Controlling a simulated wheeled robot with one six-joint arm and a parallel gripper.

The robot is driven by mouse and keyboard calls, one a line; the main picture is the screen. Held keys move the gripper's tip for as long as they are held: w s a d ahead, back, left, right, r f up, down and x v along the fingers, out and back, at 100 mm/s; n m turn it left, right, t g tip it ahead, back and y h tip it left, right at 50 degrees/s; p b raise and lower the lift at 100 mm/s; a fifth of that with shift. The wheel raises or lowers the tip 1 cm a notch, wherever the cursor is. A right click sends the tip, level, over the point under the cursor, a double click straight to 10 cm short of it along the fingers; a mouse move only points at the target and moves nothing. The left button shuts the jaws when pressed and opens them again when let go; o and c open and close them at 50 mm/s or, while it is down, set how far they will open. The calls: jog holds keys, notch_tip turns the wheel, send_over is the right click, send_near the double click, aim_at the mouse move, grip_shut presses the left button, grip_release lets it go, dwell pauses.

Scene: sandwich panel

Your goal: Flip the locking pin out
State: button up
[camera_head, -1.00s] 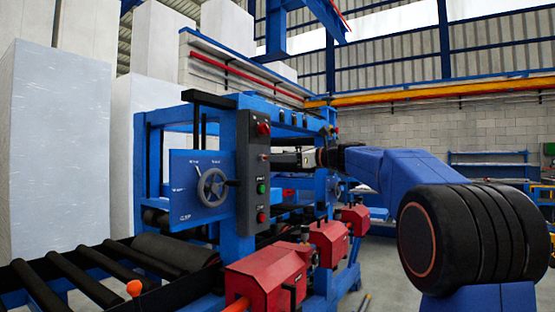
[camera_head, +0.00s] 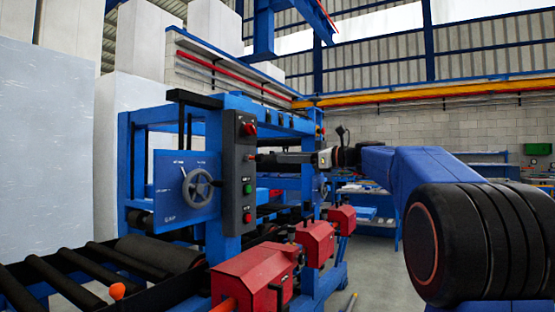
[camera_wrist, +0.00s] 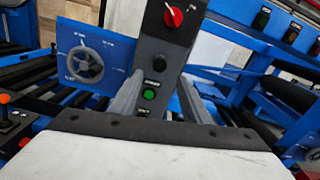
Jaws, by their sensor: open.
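I cannot make out a locking pin for certain in either view. A grey handwheel (camera_head: 198,187) with a dark handle sits on a blue plate (camera_head: 165,205) of the machine; it also shows at the left of the wrist view (camera_wrist: 85,65). A dark control box (camera_head: 240,175) stands right of the plate, with a red knob (camera_wrist: 173,15) and a green button (camera_wrist: 149,95). My gripper (camera_head: 260,158) is open and appears empty, pointing at the control box from the right. In the wrist view its fingers (camera_wrist: 160,76) spread in front of the box, hiding part of it. Contact cannot be told.
Black rollers (camera_head: 75,255) run at lower left, with an orange ball-topped lever (camera_head: 117,291) beside them. Red housings (camera_head: 253,275) line the machine's near side below my arm. Blue frame beams surround the box. Grey floor (camera_head: 380,280) shows at right.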

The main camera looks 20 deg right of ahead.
jog(key=v, duration=0.8)
dwell(0.4)
jog(key=s+a+f+n+g+h, duration=0.2)
jog(key=s+a+f+n, duration=0.3)
jog(key=f, duration=0.4)
jog(key=s+a+f+n+g+h, duration=0.1)
jog(key=s+a+f+n+g, duration=0.2)
jog(key=s+a+f, duration=0.5)
jog(key=s+a+f+n+g+h, duration=0.25)
jog(key=a+f, duration=0.25)
jog(key=f, duration=0.4)
jog(key=s+d+f+n+g+h, duration=0.1)
jog(key=s+f+n+h, duration=0.5)
jog(key=s+f+n, duration=1)
jog(key=s+f, duration=0.4)
jog(key=f, duration=0.4)
jog(key=shift+s+d+g, duration=0.35)
jog(key=shift+d, duration=0.05)
